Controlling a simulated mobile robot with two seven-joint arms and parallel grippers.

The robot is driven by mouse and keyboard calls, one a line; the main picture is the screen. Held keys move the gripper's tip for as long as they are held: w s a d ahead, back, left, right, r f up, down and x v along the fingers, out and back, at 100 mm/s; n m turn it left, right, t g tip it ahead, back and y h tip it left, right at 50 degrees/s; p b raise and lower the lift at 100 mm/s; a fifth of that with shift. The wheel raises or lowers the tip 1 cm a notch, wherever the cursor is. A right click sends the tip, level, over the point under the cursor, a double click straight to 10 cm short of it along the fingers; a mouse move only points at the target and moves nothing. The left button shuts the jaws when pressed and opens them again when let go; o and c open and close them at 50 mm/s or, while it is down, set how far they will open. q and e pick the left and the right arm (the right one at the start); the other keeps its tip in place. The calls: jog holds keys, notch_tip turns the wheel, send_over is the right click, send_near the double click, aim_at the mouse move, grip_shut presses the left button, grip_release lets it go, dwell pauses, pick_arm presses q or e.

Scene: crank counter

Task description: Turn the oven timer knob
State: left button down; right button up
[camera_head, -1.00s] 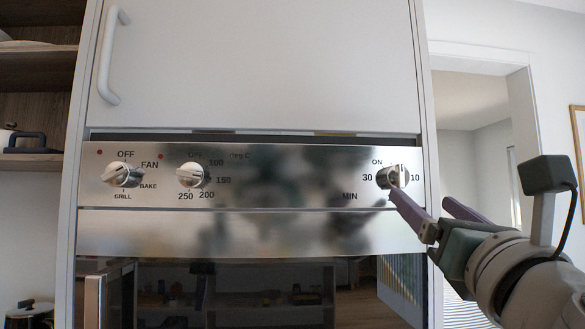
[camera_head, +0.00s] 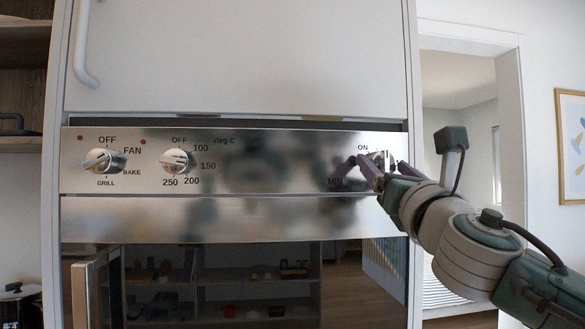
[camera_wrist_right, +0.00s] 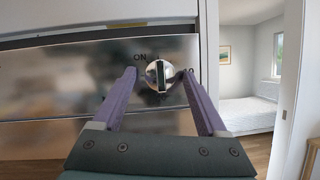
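The oven timer knob (camera_head: 378,157) is a round silver knob with a raised grip bar, at the right end of the steel control panel. My right gripper (camera_head: 383,165) is in front of it and hides part of it and of its markings. In the right wrist view the timer knob (camera_wrist_right: 160,75) shows whole, its bar near upright. There my right gripper (camera_wrist_right: 160,73) has its fingers apart, one on each side of the knob, with gaps between. My left gripper is not in view.
The control panel (camera_head: 260,170) also carries a temperature knob (camera_head: 178,161) and a function knob (camera_head: 104,160) at the left. A cabinet door (camera_head: 250,60) is above and the dark oven door (camera_head: 250,285) below. A doorway opens at the right.

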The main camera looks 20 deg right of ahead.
grip_shut()
dwell(0.4)
